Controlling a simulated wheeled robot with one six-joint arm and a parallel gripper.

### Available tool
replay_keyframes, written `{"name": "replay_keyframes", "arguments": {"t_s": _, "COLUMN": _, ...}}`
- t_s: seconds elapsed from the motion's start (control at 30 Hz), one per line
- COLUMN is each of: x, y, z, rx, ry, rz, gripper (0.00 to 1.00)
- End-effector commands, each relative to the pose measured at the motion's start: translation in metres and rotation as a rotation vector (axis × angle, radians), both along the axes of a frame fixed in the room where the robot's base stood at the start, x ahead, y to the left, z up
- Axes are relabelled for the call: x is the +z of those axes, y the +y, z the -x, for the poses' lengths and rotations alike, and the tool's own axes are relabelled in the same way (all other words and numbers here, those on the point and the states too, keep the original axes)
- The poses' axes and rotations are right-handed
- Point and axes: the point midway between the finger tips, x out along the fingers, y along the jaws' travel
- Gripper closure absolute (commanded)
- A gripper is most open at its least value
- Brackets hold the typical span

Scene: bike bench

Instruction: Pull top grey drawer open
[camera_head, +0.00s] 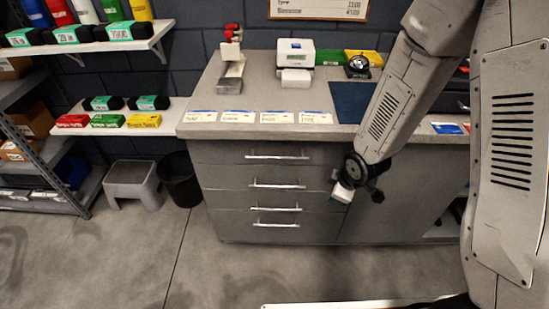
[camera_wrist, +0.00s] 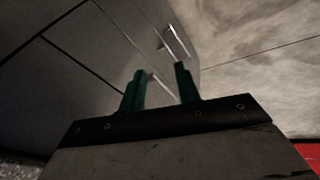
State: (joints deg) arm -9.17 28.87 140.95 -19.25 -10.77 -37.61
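The top grey drawer (camera_head: 222,153) is the uppermost of several drawers in the grey bench cabinet and looks shut. Its silver bar handle (camera_head: 277,156) is in plain view. My gripper (camera_head: 342,193) is right of the drawer handles and lower than the top one, in front of the cabinet. In the wrist view my gripper (camera_wrist: 160,72) has two green fingers apart with nothing held. A silver handle (camera_wrist: 162,90) shows between the fingers, and another handle (camera_wrist: 177,40) lies beyond them. I cannot tell which drawers these belong to, and contact is not visible.
The worktop (camera_head: 262,101) carries a red-topped vise (camera_head: 232,60), a white device (camera_head: 295,52) and a blue mat (camera_head: 351,101). A grey step stool (camera_head: 133,184) and a black bin (camera_head: 180,180) stand left of the cabinet. The floor before the drawers is clear.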

Motion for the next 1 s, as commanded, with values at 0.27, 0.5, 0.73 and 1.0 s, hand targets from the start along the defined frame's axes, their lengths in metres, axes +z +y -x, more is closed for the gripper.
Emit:
{"name": "replay_keyframes", "arguments": {"t_s": 0.27, "x": -0.041, "y": 0.083, "z": -0.035, "rx": 0.523, "ry": -0.511, "rz": -0.142, "gripper": 0.67}}
{"name": "replay_keyframes", "arguments": {"t_s": 0.5, "x": 0.010, "y": 0.119, "z": -0.051, "rx": 0.727, "ry": -0.985, "rz": -0.159, "gripper": 0.67}}
{"name": "replay_keyframes", "arguments": {"t_s": 0.73, "x": 0.037, "y": 0.128, "z": -0.059, "rx": 0.776, "ry": -1.167, "rz": -0.121, "gripper": 0.67}}
{"name": "replay_keyframes", "arguments": {"t_s": 1.0, "x": 0.032, "y": 0.155, "z": -0.088, "rx": 0.778, "ry": -1.173, "rz": -0.119, "gripper": 0.67}}
